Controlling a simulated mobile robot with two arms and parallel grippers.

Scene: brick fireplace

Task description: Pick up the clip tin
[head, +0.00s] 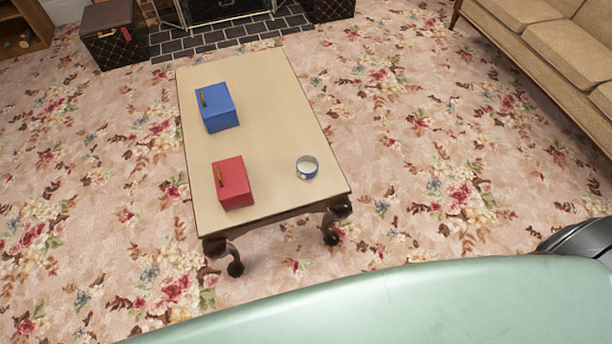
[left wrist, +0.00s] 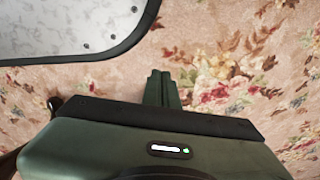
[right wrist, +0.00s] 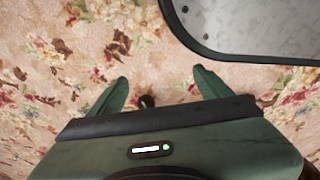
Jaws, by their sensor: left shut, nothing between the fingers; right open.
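My right gripper (right wrist: 160,78) is open and empty over the carpet in the right wrist view. Neither gripper shows in the head view, and the tin shows in neither wrist view. Both grippers are away from the tin.
The table (head: 265,115) also holds a red box (head: 234,184) left of the tin and a blue box (head: 218,110) farther back. A tan sofa (head: 560,45) stands at the right. A brick hearth (head: 225,40) and a dark case (head: 113,35) lie behind. Floral carpet (head: 420,180) around the table is clear.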

